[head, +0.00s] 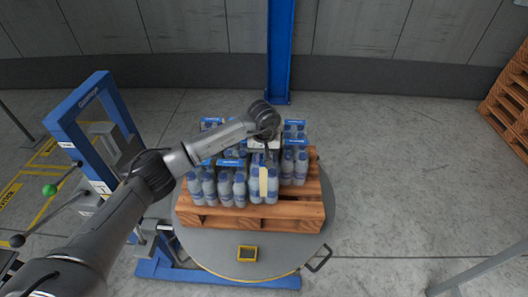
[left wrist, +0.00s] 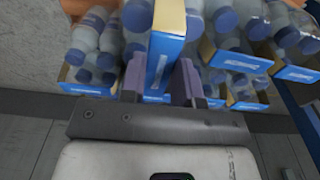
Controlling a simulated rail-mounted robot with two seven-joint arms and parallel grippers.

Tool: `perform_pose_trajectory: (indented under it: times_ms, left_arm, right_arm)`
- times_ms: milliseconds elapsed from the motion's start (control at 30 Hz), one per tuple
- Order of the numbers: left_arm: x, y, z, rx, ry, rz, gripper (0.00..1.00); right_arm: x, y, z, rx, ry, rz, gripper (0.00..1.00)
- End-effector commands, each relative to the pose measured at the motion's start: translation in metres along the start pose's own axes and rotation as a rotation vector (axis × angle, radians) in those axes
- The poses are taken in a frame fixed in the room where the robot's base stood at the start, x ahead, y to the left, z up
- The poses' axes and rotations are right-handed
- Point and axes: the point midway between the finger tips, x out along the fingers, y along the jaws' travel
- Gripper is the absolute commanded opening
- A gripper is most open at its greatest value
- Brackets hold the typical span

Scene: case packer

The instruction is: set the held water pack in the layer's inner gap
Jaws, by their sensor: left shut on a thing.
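My left gripper (head: 266,155) points down over the bottle packs and is shut on the upright cardboard divider of a water pack (head: 272,187). This pack has blue-capped clear bottles and stands among other packs at the front of the layer. My arm hides part of the layer, including the inner gap. I cannot tell whether the held pack touches the pallet. My right gripper is not in view.
A blue wrapper frame (head: 62,125) stands at left. A blue post (head: 281,50) rises behind.

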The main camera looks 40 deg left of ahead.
Motion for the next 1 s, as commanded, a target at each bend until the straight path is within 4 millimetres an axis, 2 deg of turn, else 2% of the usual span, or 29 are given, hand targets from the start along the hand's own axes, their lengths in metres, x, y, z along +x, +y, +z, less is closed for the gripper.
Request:
perform_pose_trajectory:
  times_ms: [133,400,800,833,1000]
  left_arm:
    - [0.005,0.0,0.0,0.0,0.002,0.002,0.0]
    - [0.032,0.001,0.002,0.0,0.002,0.003,0.0]
    - [0.037,0.0,0.001,0.0,0.004,0.003,0.0]
    - [0.039,0.0,0.002,0.001,0.0,-0.001,0.31]
    - [0.038,0.0,0.002,0.001,0.0,-0.001,0.48]
  right_arm:
    - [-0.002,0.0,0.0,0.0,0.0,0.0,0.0]
    - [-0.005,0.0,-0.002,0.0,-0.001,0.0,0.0]
    - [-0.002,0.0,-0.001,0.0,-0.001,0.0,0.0]
    - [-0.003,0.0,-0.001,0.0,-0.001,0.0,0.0]
    - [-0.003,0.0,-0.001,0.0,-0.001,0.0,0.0]
